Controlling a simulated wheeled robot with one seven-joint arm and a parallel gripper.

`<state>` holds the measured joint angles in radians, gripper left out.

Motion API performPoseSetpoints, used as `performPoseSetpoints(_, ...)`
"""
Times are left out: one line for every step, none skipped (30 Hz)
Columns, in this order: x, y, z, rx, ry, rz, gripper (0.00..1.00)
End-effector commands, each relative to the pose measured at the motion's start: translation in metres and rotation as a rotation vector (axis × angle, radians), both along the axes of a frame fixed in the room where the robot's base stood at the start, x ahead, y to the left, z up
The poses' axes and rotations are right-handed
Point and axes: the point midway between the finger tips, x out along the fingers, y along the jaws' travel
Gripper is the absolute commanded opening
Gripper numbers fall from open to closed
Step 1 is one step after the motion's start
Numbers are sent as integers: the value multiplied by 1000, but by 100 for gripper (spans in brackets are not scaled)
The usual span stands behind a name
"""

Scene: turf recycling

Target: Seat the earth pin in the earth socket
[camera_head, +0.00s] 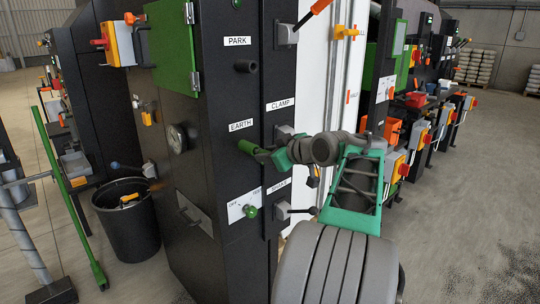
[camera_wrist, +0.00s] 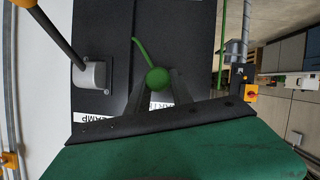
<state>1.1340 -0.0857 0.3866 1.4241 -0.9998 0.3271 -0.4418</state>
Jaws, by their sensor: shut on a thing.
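The green earth pin (camera_head: 248,147) is held at the black cabinet face, just below the EARTH label (camera_head: 241,125). In the wrist view its round green head (camera_wrist: 157,77) sits between the dark fingers, with a thin green line running up from it. My gripper (camera_head: 264,155) is shut on the pin and comes in from the right; it also shows in the wrist view (camera_wrist: 160,92). The earth socket is hidden behind the pin and gripper, so I cannot tell how far the pin is in. The dark PARK socket (camera_head: 245,66) is empty.
Lever handles stand out beside the pin, at the CLAMP label (camera_head: 280,104) and higher up (camera_head: 287,34). A green knob (camera_head: 250,211) sits below on a plate. A black bin (camera_head: 127,221) and a leaning green pole (camera_head: 70,195) are at left. Floor at right is clear.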

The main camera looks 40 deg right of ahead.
Motion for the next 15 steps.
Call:
performPoseSetpoints(2,0,1,-1,-1,1,0)
performPoseSetpoints(2,0,1,-1,-1,1,0)
performPoseSetpoints(3,0,1,-1,-1,1,0)
performPoseSetpoints(4,0,1,-1,-1,1,0)
performPoseSetpoints(5,0,1,-1,-1,1,0)
performPoseSetpoints(6,0,1,-1,-1,1,0)
performPoseSetpoints(7,1,1,-1,-1,1,0)
performPoseSetpoints(7,1,1,-1,-1,1,0)
performPoseSetpoints(8,1,1,-1,-1,1,0)
performPoseSetpoints(9,1,1,-1,-1,1,0)
performPoseSetpoints(10,1,0,0,-1,2,0)
performPoseSetpoints(11,1,0,0,-1,1,0)
performPoseSetpoints(12,1,0,0,-1,1,0)
performPoseSetpoints(12,1,0,0,-1,1,0)
performPoseSetpoints(13,1,0,0,-1,1,0)
